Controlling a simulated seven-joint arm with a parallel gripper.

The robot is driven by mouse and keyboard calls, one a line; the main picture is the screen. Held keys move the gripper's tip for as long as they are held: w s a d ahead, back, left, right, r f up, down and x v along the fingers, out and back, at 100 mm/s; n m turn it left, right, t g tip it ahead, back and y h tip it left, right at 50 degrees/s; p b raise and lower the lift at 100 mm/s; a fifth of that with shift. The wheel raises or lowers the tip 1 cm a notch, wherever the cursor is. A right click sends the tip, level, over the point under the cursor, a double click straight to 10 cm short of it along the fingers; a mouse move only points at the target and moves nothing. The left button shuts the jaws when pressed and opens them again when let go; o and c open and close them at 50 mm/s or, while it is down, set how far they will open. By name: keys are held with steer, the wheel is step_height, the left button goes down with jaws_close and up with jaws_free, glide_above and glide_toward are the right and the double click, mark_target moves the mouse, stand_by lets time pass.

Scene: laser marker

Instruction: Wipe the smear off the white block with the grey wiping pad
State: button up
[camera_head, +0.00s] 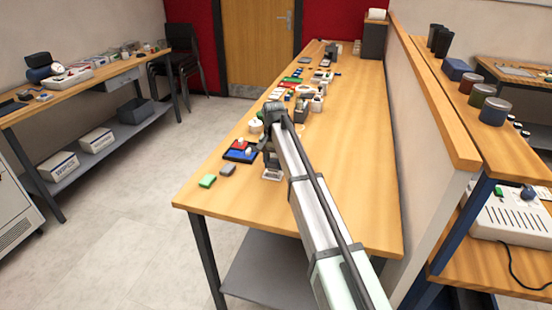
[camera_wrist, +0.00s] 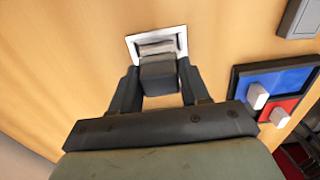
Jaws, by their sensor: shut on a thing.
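The white block (camera_head: 271,177) lies on the long wooden table near its front end, below my gripper. In the wrist view it shows as a white square rim (camera_wrist: 132,45) at the top centre. My gripper (camera_wrist: 158,72) is shut on the grey wiping pad (camera_wrist: 158,74), a dark grey block between the two fingers. The pad's paler lower part is over the white block and covers most of its middle. I cannot tell whether pad and block touch. No smear can be made out; the pad hides much of the top. In the head view, my gripper (camera_head: 269,160) hides the pad.
A dark tray with blue and red halves (camera_wrist: 273,87) and pale pegs stands beside the block. A grey block (camera_head: 228,169) and a green block (camera_head: 207,181) lie near the table's left edge. Several small items crowd further back. The table's right side is clear.

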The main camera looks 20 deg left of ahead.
steer(key=shift+s+d, duration=0.1)
steer(key=shift+s, duration=0.5)
steer(key=shift+w, duration=2.7)
steer(key=shift+w+r, duration=0.15)
steer(key=shift+w, duration=0.05)
step_height(320, 180, up, 8)
steer(key=shift+s, duration=0.15)
